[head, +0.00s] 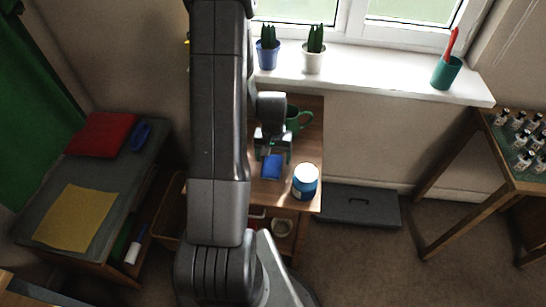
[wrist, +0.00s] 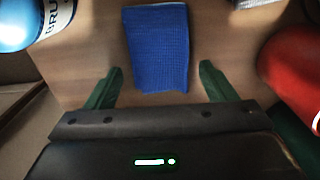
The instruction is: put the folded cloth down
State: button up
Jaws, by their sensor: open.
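The folded cloth is a blue, ribbed rectangle (head: 271,168) lying flat on the small wooden table (head: 309,146). In the wrist view the cloth (wrist: 157,48) is at the top middle, flat on the wood. My gripper (head: 273,158) is open, with its two green fingers spread wider than the cloth. In the wrist view my gripper (wrist: 161,68) has bare wood between the fingers below the cloth's near end. No finger visibly touches the cloth. My arm hides part of the table's left side.
A blue and white can (head: 305,181) stands right of the cloth. A green mug (head: 298,119) is behind my gripper. A red rounded object (wrist: 295,72) is close to one finger in the wrist view. Potted plants (head: 313,54) stand on the windowsill (head: 375,80).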

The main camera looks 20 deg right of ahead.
aim_at(273, 159)
notch_tip(273, 159, up, 11)
jog(key=shift+r, duration=0.2)
dwell(0.5)
jog(key=shift+f, duration=5.55)
jog(key=shift+f, duration=0.1)
